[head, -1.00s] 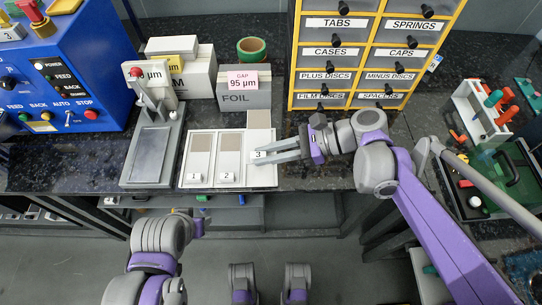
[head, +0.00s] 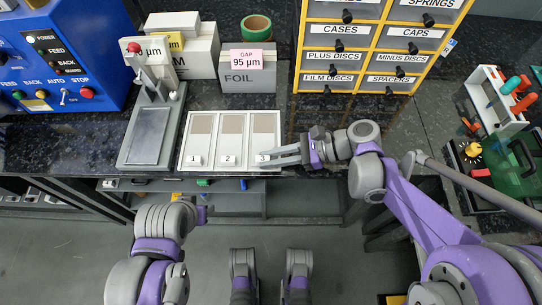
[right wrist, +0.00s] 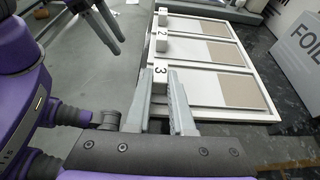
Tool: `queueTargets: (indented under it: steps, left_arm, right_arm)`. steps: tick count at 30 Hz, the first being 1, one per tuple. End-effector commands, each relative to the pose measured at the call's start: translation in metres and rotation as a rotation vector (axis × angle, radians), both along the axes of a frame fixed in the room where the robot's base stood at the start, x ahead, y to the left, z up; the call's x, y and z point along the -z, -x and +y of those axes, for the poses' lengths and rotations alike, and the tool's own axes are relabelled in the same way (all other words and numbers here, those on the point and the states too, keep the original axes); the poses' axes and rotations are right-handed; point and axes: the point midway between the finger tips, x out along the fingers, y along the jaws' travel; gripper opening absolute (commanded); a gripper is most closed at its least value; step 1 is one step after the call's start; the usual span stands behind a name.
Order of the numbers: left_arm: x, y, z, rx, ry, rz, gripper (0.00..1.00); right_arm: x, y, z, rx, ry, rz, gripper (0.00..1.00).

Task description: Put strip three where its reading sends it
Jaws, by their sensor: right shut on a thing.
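Strip three (head: 264,132) is a pale strip with a brown-grey patch at its far end, in the right-hand slot of a white tray (head: 181,165). Strips one (head: 199,145) and two (head: 230,145) lie beside it. My right gripper (head: 277,156) is shut on the tag block of strip three; the numbered block shows between its fingers (right wrist: 160,85) in the right wrist view. Whether the strip rests fully on the tray is hard to tell. My left gripper (right wrist: 113,32) shows apart from everything, its two fingers spread and empty.
A gauge stand (head: 146,135) with a red knob is left of the tray. Behind are a FOIL box (head: 248,79) labelled 95 µm, other boxes with partly hidden labels (head: 194,58), and labelled drawers (head: 338,56). The blue machine (head: 88,35) is far left.

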Motion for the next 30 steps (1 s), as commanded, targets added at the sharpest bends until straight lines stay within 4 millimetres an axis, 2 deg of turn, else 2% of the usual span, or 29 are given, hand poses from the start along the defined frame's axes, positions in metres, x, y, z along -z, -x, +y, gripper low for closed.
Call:
queueTargets:
  steps: [5, 6, 10, 21, 26, 30]
  left_arm:
    - [0.004, 0.0, 0.0, 0.0, 0.0, 0.001, 0.5]
    - [0.003, 0.0, 0.0, 0.0, 0.0, 0.001, 0.5]
    - [0.003, 0.0, 0.0, 0.0, 0.0, 0.001, 0.5]
    - [-0.002, 0.0, 0.0, 0.0, 0.0, -0.001, 0.5]
    - [-0.006, 0.0, 0.0, 0.0, 0.0, -0.002, 0.5]
    - [-0.012, 0.001, 0.0, 0.0, 0.0, -0.004, 0.5]
  right_arm:
    - [0.005, 0.0, 0.0, 0.0, 0.0, 0.0, 0.0]
    - [0.004, 0.0, 0.0, 0.0, 0.0, 0.0, 0.28]
    - [0.003, 0.0, 0.0, 0.0, 0.0, 0.0, 0.51]
    - [-0.003, 0.0, -0.001, 0.001, 0.0, 0.0, 0.51]
    - [-0.011, -0.001, -0.024, 0.006, 0.001, 0.001, 0.51]
    - [-0.024, -0.001, -0.054, 0.007, 0.001, 0.0, 0.51]
